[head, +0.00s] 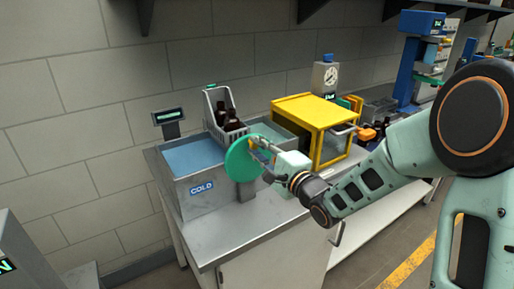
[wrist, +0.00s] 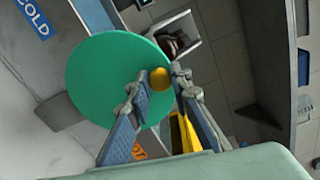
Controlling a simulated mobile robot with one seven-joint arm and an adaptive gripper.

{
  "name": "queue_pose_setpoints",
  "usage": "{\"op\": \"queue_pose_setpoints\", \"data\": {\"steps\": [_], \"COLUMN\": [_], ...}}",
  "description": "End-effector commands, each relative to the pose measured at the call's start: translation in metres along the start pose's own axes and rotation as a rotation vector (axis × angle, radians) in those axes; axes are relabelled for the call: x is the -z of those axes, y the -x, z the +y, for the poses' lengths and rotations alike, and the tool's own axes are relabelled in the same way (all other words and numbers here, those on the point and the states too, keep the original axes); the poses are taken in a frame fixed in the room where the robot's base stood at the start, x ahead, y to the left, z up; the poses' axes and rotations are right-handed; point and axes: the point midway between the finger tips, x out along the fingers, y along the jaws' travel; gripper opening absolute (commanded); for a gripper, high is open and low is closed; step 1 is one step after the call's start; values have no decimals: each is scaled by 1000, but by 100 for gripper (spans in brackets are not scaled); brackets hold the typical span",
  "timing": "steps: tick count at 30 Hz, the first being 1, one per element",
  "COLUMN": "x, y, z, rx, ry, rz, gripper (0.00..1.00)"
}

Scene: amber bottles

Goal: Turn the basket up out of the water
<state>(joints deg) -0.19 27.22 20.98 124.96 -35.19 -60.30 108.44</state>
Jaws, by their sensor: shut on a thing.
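The basket (head: 219,108) is a light wire or slatted holder with dark amber bottles (head: 231,121) in it. It stands at the grey water bath (head: 192,186) labelled COLD, tilted, its upper part above the blue water (head: 192,157). A round green disc (head: 241,160) is at the bath's front, with a small yellow knob (wrist: 159,78) on its face. My gripper (head: 262,150) is at the disc, and in the wrist view its fingers (wrist: 155,97) are shut on the knob. The basket's end with bottles (wrist: 175,42) shows beyond the disc.
A yellow box-shaped frame (head: 318,120) stands right of the bath, close to my wrist. A small display (head: 168,117) on a post is behind the bath. The bench's front left surface (head: 222,241) is clear.

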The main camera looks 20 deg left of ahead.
Motion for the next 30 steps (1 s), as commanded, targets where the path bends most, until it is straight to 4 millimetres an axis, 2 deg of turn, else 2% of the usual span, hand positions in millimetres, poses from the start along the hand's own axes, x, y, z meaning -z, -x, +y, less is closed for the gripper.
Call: {"op": "queue_pose_setpoints", "data": {"steps": [1, 2, 6, 17, 20, 30], "x": [2, 2, 2, 1, 1, 2], "y": [-1, -1, 0, 6, 19, 90], "z": [-5, -5, -4, -1, -2, -2], "rx": [10, 10, 7, 1, 2, 2], "ry": [4, 4, 4, 2, 3, 3], "rz": [4, 4, 3, 2, 2, 5], "gripper": [0, 22, 37, 37, 37, 37]}}
